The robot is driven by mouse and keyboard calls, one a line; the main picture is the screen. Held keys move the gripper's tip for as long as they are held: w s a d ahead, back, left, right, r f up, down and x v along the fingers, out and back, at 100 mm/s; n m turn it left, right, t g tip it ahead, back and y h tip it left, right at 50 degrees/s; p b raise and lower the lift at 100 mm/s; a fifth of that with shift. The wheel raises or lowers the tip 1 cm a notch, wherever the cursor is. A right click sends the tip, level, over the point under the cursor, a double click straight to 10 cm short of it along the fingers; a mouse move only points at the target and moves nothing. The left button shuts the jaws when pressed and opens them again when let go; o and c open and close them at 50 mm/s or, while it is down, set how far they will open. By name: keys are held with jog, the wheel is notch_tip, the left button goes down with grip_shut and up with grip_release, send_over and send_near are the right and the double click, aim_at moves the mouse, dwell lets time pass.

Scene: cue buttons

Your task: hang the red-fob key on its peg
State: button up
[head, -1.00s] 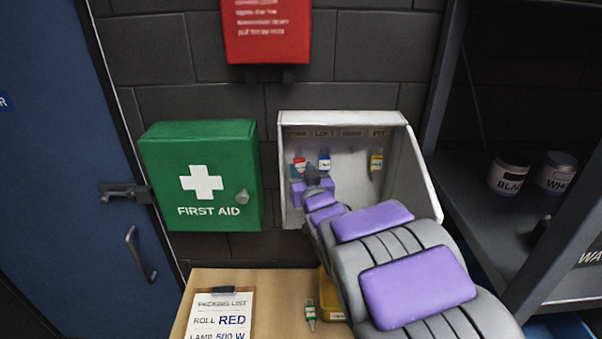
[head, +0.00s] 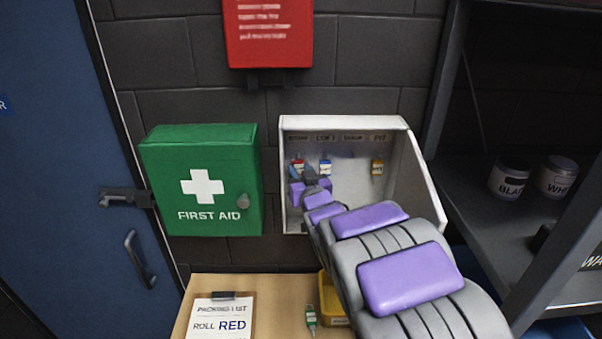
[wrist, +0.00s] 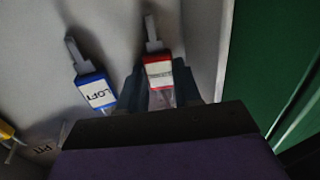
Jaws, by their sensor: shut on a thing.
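The red-fob key (head: 298,166) is at the left inside the white key cabinet (head: 428,185), below the leftmost label. In the wrist view, the red fob (wrist: 159,75) with its white label sits between the fingertips of my gripper (wrist: 158,92), which is shut on it. A grey strip extends from the fob. In the head view my gripper (head: 304,176) reaches into the cabinet from the front. The peg at the red key is hidden, and I cannot tell whether the key touches it.
A blue LOFT key (head: 325,167) hangs close beside the red one, and a yellow key (head: 377,167) hangs further right. A green-fob key (head: 311,318) lies on the table by a yellow tray (head: 334,308). The green first-aid box (head: 202,185) stands left of the cabinet.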

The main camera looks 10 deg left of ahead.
jog(key=o, duration=1.1)
jog(key=shift+a, duration=0.1)
jog(key=shift+s+d, duration=0.35)
jog(key=shift+d, duration=0.05)
jog(key=b+v, duration=0.8)
jog(key=v, duration=0.8)
jog(key=shift+s, duration=0.25)
